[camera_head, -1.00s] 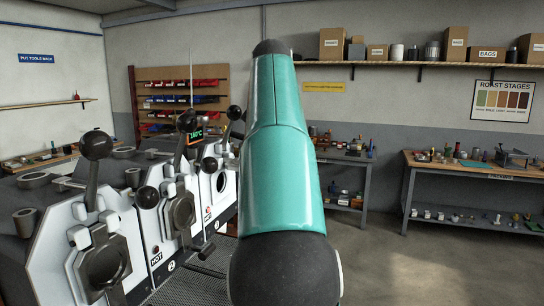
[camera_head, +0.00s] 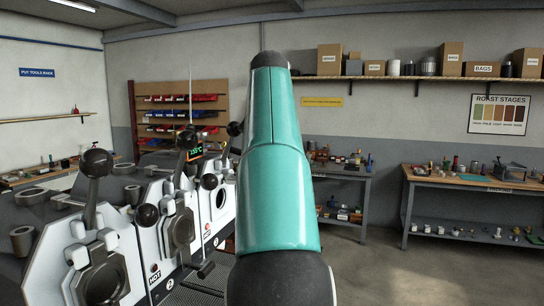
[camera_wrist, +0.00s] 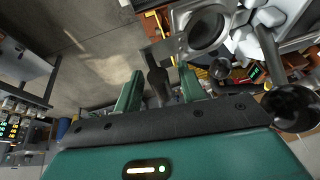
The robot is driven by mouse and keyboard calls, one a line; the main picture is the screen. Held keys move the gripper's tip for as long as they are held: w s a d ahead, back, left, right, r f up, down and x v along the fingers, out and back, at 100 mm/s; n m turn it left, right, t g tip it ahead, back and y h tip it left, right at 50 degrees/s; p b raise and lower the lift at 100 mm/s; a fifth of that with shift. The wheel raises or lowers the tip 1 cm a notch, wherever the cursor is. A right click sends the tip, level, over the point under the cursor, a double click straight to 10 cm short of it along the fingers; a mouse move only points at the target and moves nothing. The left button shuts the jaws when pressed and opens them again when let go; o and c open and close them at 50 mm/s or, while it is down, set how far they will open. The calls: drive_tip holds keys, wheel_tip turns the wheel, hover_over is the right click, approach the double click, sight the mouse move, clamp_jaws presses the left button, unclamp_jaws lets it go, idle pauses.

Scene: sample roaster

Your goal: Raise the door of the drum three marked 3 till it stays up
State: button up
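The row of drums stands at the left in the head view. The drum marked 2 (camera_head: 181,228) has a dark door on its white front. The farther drum, taken as drum three (camera_head: 221,196), shows a dark round opening in its white front; its number is too small to read and my arm hides its right side. In the wrist view my gripper (camera_wrist: 160,70) is open, its green fingers apart. A dark handle-like bar (camera_wrist: 158,80) shows between them, apparently not gripped. A grey plate with a round dark opening (camera_wrist: 205,28) lies up and right of the fingers.
The nearest drum (camera_head: 103,278) and its black-knobbed lever (camera_head: 95,165) stand at the front left. A dark round knob (camera_wrist: 290,107) is close at the right of the wrist view.

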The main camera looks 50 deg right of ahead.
drive_tip(key=shift+v, duration=1.8)
drive_tip(key=s+a+r, duration=0.1)
drive_tip(key=s+a, duration=0.6)
drive_tip(key=a, duration=0.3)
drive_tip(key=shift+s+r, duration=0.2)
drive_tip(key=s+d+r, duration=0.1)
drive_tip(key=s+r, duration=0.4)
drive_tip(key=r, duration=0.1)
drive_tip(key=shift+d, duration=0.25)
drive_tip(key=shift+w, duration=0.1)
idle(0.5)
